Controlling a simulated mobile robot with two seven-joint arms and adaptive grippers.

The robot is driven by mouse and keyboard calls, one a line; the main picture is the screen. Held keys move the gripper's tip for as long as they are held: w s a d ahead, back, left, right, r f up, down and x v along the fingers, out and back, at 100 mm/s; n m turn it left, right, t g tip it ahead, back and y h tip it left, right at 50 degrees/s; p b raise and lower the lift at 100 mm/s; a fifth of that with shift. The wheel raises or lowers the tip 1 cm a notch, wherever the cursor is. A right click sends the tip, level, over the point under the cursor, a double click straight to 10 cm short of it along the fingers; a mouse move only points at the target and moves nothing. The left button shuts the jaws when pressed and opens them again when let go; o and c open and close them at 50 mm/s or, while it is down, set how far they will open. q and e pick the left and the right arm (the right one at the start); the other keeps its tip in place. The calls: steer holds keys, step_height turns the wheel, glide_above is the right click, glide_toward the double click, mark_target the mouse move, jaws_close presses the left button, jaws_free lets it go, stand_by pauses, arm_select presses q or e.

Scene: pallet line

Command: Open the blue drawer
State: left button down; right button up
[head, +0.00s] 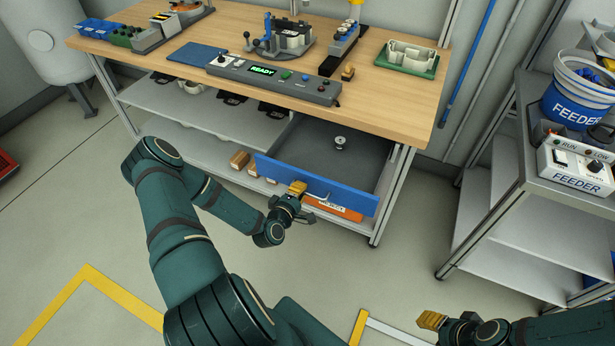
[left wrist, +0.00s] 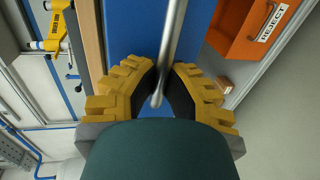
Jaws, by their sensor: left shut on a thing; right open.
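The blue drawer (head: 350,196) under the workbench is pulled out, and its grey inside shows in the head view with a small round metal part in it (head: 340,143). Its blue front also fills the upper middle of the left wrist view (left wrist: 125,35). My left gripper (head: 298,189) is at the drawer front, shut on the metal bar handle (left wrist: 172,45), which passes between the yellow fingers in the left wrist view. My right gripper (head: 434,320) is open and empty, low at the right, away from the drawer.
An orange REJECT bin (head: 338,209) sits just below the drawer, with small brown boxes (head: 239,160) beside it. The wooden bench top (head: 385,95) carries a READY panel (head: 262,75) and fixtures. A grey FEEDER cart (head: 535,180) stands at right. Floor before the drawer is clear.

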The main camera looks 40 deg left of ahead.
arm_select(q)
steer(key=shift+f+v, duration=0.2)
steer(key=shift+v, duration=0.9)
steer(key=c, duration=1)
jaws_free()
steer(key=shift+s, duration=0.1)
steer(key=v, duration=1.2)
steer(key=shift+a, duration=0.1)
